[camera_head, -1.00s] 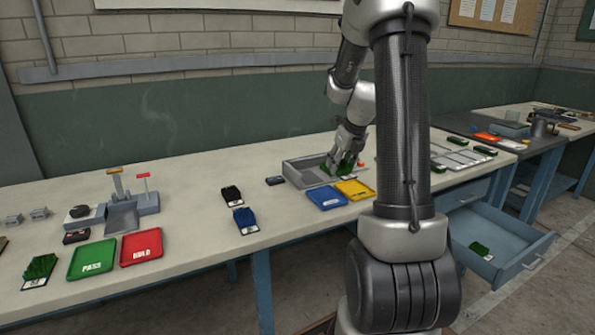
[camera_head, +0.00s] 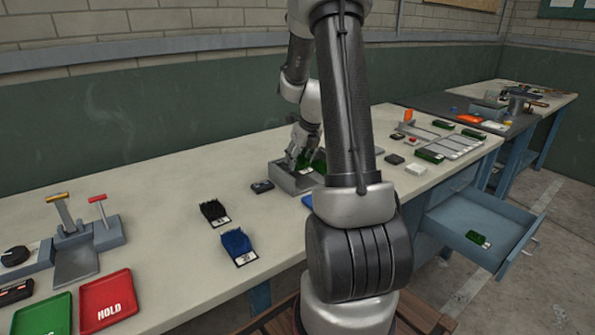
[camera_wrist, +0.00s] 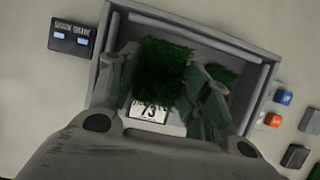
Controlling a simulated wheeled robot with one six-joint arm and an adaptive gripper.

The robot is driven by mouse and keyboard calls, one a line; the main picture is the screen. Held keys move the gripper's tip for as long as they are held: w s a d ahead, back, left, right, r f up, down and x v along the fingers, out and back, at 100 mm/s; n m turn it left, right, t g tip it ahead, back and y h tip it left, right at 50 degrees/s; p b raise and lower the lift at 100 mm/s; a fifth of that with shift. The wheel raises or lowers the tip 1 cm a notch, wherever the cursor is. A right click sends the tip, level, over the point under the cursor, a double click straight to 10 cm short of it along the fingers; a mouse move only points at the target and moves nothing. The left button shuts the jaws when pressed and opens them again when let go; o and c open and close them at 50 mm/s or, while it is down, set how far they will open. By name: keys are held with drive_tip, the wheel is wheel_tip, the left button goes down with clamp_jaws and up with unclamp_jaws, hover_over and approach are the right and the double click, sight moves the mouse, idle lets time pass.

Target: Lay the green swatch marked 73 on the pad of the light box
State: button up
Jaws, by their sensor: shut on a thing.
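The green swatch marked 73 (camera_wrist: 160,75) is between the fingers of my gripper (camera_wrist: 163,92), its white label facing the wrist camera. My gripper is shut on it, inside the walls of a grey open box (camera_wrist: 215,38), which looks like the light box. In the head view my gripper (camera_head: 301,150) is low over the grey box (camera_head: 284,180), partly hidden by my arm. Another green patch (camera_wrist: 222,75) shows in the box, right of the swatch. The pad is hidden, and I cannot tell whether the swatch touches it.
A small black display (camera_wrist: 72,40) stands left of the box. Blue (camera_wrist: 284,97) and orange (camera_wrist: 272,120) buttons are at its right. Black (camera_head: 213,212) and blue (camera_head: 238,245) swatches lie on the bench. The drawer (camera_head: 475,235) is open with a green swatch inside.

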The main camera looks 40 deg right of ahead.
sight(299, 169)
drive_tip(key=shift+f, duration=2.2)
drive_tip(key=o, duration=0.7)
drive_tip(key=shift+f, duration=0.1)
